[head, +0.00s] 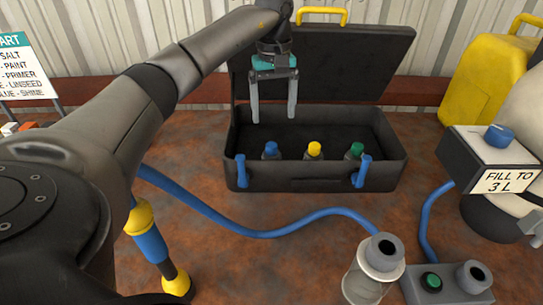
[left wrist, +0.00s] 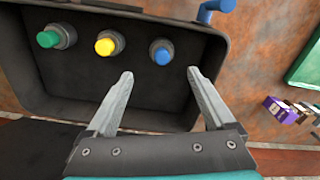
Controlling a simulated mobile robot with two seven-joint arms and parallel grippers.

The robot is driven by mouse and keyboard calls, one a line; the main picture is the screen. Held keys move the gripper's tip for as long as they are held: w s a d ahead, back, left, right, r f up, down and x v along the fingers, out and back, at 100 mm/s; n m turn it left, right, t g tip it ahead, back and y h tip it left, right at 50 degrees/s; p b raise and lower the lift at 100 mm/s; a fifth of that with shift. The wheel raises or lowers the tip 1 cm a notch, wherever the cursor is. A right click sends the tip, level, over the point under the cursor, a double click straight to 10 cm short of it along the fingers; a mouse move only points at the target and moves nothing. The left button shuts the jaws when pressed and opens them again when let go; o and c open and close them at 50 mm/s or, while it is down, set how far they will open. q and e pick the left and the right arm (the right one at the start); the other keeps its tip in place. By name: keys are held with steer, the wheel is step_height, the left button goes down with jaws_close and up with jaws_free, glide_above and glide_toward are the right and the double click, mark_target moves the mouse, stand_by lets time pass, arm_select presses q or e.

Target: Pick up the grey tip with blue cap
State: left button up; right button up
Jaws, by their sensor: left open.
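The grey tip with blue cap (head: 271,150) stands at the left of a row inside the open black case (head: 310,177). It also shows in the left wrist view (left wrist: 161,53), just beyond and between my fingertips. My left gripper (head: 273,118) is open and empty, above the left part of the case, pointing down. Its two fingers also show in the left wrist view (left wrist: 160,78), apart from the tip. A tip with yellow cap (head: 314,149) and a tip with green cap (head: 355,151) stand to the right of the blue one. My right gripper is not in view.
The case lid (head: 330,65) stands open behind, and blue latches (head: 241,171) rise at the case front. A blue hose (head: 270,233) crosses the rusty tabletop. A clear bottle (head: 370,275) stands front right, with a yellow can (head: 490,70) at the back right.

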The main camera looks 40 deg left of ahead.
arm_select(q)
glide_above(271, 145)
steer(key=f, duration=0.5)
steer(key=shift+w+d+f+b, duration=0.1)
steer(key=shift+d+f+b, duration=0.15)
steer(key=shift+d+b, duration=0.05)
steer(key=shift+a+f+b, duration=0.15)
steer(key=shift+f+b, duration=0.1)
steer(key=shift+f, duration=1.1)
steer(key=shift+a+f+b, duration=0.15)
steer(key=shift+f+b, duration=0.05)
steer(key=shift+f, duration=1.15)
jaws_close()
